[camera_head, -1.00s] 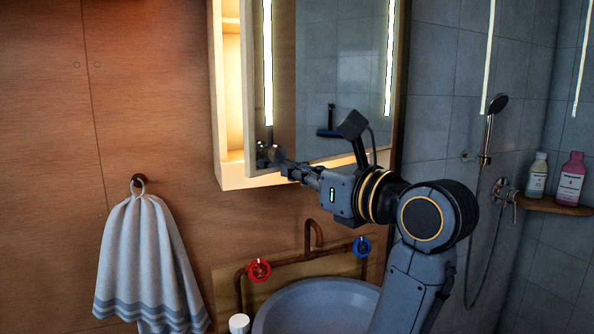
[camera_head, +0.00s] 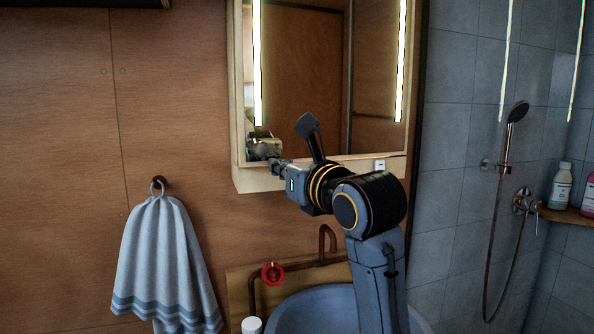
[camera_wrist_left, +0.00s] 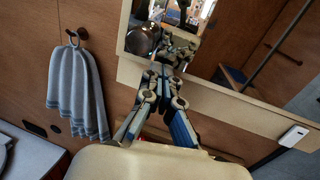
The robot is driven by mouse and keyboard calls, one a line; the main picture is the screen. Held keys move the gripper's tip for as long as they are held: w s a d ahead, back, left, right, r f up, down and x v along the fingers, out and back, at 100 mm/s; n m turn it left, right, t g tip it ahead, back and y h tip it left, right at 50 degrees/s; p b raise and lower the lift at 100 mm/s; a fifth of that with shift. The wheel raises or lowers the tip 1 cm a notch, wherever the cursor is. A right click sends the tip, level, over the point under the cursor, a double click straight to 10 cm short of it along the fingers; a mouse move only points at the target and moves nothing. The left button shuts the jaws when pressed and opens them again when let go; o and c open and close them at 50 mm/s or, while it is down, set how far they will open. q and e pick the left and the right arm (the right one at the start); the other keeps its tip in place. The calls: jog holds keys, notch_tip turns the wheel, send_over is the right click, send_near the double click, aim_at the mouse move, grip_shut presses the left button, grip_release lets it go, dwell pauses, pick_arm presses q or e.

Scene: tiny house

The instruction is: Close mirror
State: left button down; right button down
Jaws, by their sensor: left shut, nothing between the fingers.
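The mirror (camera_head: 305,65) is the door of a wooden wall cabinet (camera_head: 262,180), with a lit strip down each side. It lies about flush with the cabinet front, and the shelves inside are hidden. Any small remaining gap is hard to tell. My left gripper (camera_head: 273,164) is shut and empty at the mirror's lower left corner, very near or touching its frame. In the left wrist view the gripper's fingertips (camera_wrist_left: 165,74) are together in front of the mirror's lower frame, and the mirror glass (camera_wrist_left: 225,60) reflects them. My right gripper is not in view.
A basin (camera_head: 310,308) with a red tap handle (camera_head: 272,273) stands below the cabinet. A striped towel (camera_head: 165,260) hangs at the left. A shower head and hose (camera_head: 516,112) are on the tiled wall at right, near bottles (camera_head: 561,186).

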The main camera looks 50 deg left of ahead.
pick_arm(q)
jog(key=s+d, duration=0.1)
jog(key=d, duration=1.1)
jog(key=shift+s+d, duration=0.2)
jog(key=shift+s, duration=0.2)
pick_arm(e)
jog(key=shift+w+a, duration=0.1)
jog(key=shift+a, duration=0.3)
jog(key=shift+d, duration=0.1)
